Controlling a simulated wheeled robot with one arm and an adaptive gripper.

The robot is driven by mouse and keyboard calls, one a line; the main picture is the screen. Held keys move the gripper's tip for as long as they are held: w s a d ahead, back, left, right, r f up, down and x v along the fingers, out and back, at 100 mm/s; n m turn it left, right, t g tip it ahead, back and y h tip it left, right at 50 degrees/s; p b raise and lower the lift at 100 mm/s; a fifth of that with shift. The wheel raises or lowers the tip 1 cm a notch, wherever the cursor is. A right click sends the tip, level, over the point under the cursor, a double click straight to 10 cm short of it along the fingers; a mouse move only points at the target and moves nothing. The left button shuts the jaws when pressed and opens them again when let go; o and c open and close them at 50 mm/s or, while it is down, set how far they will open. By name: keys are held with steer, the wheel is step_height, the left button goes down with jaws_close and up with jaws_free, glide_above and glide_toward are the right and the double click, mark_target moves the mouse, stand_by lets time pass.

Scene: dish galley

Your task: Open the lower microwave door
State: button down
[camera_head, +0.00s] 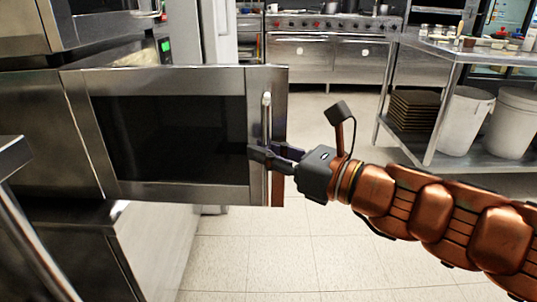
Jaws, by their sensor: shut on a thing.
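The lower microwave door (258,80) has a dark window and a steel frame. It stands swung out from the microwave body at the left, and its front face shows to me. Its vertical bar handle (266,112) is near the door's right edge. My gripper (256,154) is at the lower part of this handle, with its fingers around it and shut on it. The exact contact is partly hidden by the fingers. The inside of the microwave is hidden behind the door.
An upper microwave (20,32) sits above, with a green display (166,46) nearby. A steel prep table (465,52) with white bins (462,122) below stands at the right. A stove (325,50) is at the back. The tiled floor (300,258) in the middle is clear.

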stand_by(0.3)
steer(key=c, duration=1.1)
jaws_free()
steer(key=shift+c, duration=0.2)
steer(key=shift+w+r, duration=0.1)
steer(key=shift+w, duration=0.05)
